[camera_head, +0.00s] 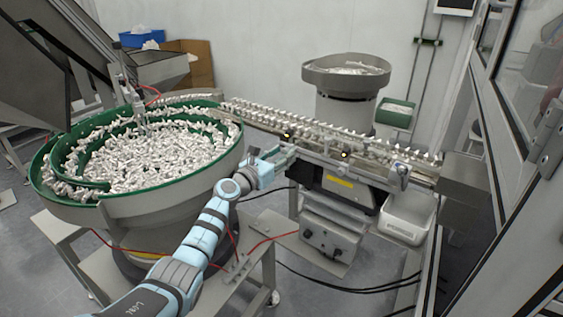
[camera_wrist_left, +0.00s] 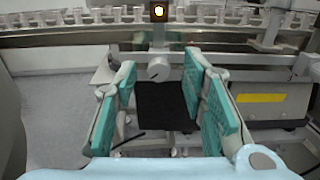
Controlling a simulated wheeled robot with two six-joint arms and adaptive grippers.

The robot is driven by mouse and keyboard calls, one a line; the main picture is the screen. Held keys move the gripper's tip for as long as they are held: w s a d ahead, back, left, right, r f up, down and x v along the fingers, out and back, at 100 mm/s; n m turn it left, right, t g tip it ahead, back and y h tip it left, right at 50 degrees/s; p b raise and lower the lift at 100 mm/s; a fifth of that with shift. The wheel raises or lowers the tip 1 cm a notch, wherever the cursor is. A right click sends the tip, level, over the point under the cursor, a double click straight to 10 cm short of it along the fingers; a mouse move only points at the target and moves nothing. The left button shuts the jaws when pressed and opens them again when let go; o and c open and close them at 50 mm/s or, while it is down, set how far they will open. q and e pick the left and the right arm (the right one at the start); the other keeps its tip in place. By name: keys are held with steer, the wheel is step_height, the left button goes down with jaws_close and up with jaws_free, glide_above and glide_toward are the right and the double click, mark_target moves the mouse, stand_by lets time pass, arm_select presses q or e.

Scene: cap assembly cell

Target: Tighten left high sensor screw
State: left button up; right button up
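The left high sensor (camera_head: 287,136) sits on the conveyor rail with its small light lit. In the left wrist view the lit sensor (camera_wrist_left: 158,9) is at the top centre, on a thin vertical bracket. Below it is the round silver screw knob (camera_wrist_left: 158,70). My left gripper (camera_head: 284,155) is in front of the rail, just below the sensor. In the wrist view its green-padded fingers (camera_wrist_left: 162,78) are open, one to each side of the knob. I see no finger contact with the knob. My right gripper is in neither view.
A second lit sensor (camera_head: 343,155) is farther right on the rail. The conveyor (camera_head: 330,133) carries a row of white caps. A green-lined bowl feeder (camera_head: 110,203) full of caps stands left of my arm. A control box (camera_head: 325,240) is below the rail.

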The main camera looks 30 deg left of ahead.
arm_select(q)
steer(key=shift+r, duration=0.1)
steer(key=shift+c, duration=0.2)
jaws_close()
steer(key=shift+m, duration=0.3)
steer(key=shift+f+m+b, duration=0.2)
steer(key=shift+m+b, duration=5.1)
steer(key=shift+m, duration=6.7)
